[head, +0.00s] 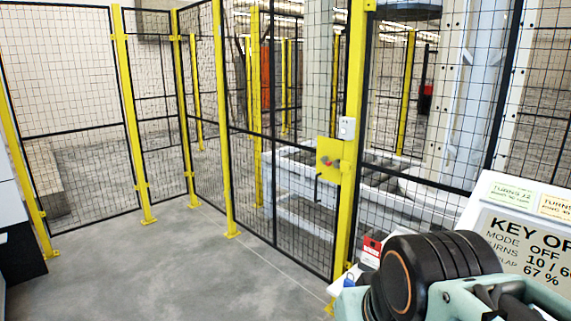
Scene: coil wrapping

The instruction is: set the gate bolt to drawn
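The gate bolt shows in the head view as a yellow plate (329,160) on the yellow post beside the mesh gate, with a small red part and a dark bent handle (317,188) hanging below it. At this size I cannot tell whether the bolt is drawn or shot. A pale box (347,128) is fixed on the post just above the plate. My arm, teal and black, fills the lower right corner, apart from the bolt in the picture. The fingers of my gripper do not show.
Yellow posts and black mesh panels (70,120) fence off white machinery (290,180). A sign panel (525,240) reading "KEY", "MODE OFF" stands at right. A red and white tag (371,252) and a blue item (349,281) are near my arm. The grey floor (170,275) at left is clear.

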